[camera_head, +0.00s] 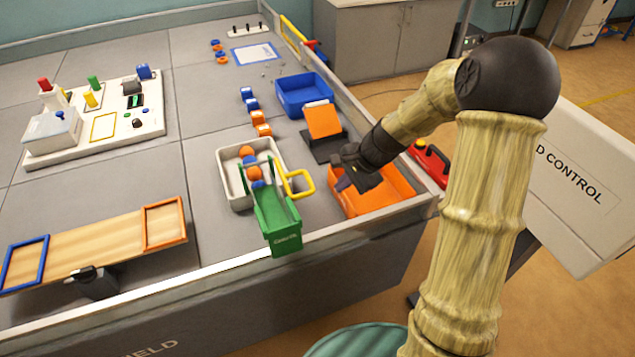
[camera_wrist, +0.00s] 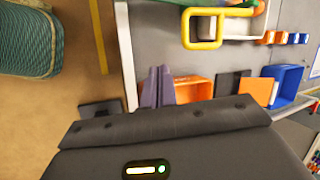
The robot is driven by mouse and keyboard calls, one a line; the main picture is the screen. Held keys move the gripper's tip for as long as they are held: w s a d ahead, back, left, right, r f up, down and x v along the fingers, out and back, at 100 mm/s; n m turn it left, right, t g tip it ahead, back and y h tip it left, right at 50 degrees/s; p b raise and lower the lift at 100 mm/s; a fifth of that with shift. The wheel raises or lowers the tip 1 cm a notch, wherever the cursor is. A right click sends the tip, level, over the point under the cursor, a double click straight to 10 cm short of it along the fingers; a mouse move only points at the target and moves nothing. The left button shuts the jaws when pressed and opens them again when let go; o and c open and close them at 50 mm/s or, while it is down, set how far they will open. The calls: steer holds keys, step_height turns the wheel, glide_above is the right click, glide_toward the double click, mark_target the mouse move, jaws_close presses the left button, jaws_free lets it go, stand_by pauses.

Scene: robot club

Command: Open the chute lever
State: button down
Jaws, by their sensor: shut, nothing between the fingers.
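The green chute (camera_head: 278,218) stands at the table's front edge, its upper end in a pale tray (camera_head: 231,186) with orange and blue balls. A yellow loop handle (camera_head: 312,182), apparently the chute lever, sticks out to the right of the chute. In the wrist view the yellow loop (camera_wrist: 202,45) is at the top, with a little of the green chute behind it. My gripper (camera_head: 345,184) is shut and empty, to the right of the loop and apart from it, over the orange bin's left side. Its fingers (camera_wrist: 157,72) lie together in the wrist view.
The orange bin (camera_head: 406,187) is under my gripper. An orange panel on a black stand (camera_head: 323,120) and a blue bin (camera_head: 303,93) are behind it. The table's raised rim (camera_head: 330,238) runs along the front. Several orange and blue pieces (camera_head: 258,117) line up behind the tray.

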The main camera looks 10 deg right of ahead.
steer(key=s+d+r+n+h, duration=0.1)
steer(key=s+r+n+h, duration=0.1)
steer(key=s+n, duration=0.4)
steer(key=s+d+r+n+h, duration=0.1)
steer(key=s+n, duration=0.5)
steer(key=s, duration=0.6)
steer(key=shift+s+d+r+h, duration=0.3)
steer(key=shift+d+r+h, duration=0.05)
steer(key=shift+r+h, duration=0.55)
